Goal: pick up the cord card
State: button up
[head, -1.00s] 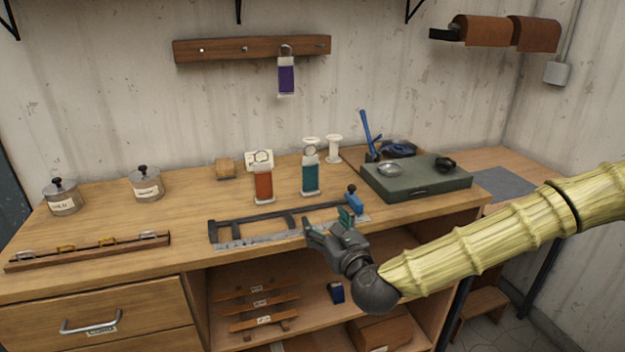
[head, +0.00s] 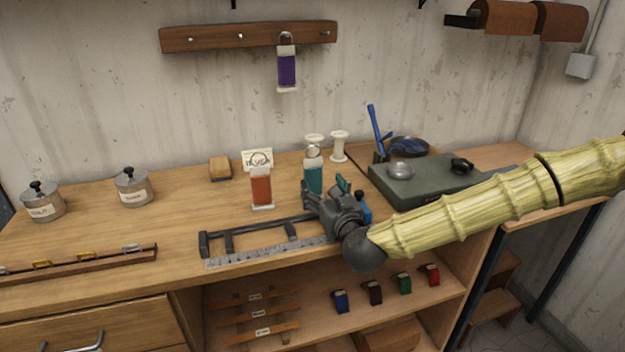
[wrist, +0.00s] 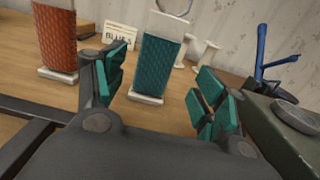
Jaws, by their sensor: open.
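A teal cord card (head: 313,175), wound on a white holder with a ring on top, stands upright on the bench. In the wrist view the teal card (wrist: 159,60) is just ahead, between the lines of my fingers. My gripper (head: 326,192) is open and empty, its teal-padded fingers apart. In the head view it covers the card's lower part. An orange-red cord card (head: 261,188) stands to the left; it also shows in the wrist view (wrist: 57,40). A purple cord card (head: 287,70) hangs from the wall rail.
A dark frame with a ruler (head: 265,252) lies at the bench's front edge, close to my gripper. A green box (head: 425,183) is to the right. White spools (head: 339,146) and a small sign (head: 257,158) stand behind.

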aim_at(315, 178)
jog(key=shift+w+a, duration=0.1)
jog(key=shift+w, duration=0.25)
jog(key=shift+w+a+r, duration=0.15)
jog(key=shift+w+r, duration=0.05)
jog(key=shift+w, duration=0.1)
jog(key=x, duration=0.1)
jog(key=p+x, duration=0.1)
jog(key=x, duration=0.1)
jog(key=shift+a+r, duration=0.15)
jog(key=shift+a, duration=0.1)
jog(key=shift+w+a, duration=0.2)
jog(key=shift+w, duration=0.5)
jog(key=c, duration=1.2)
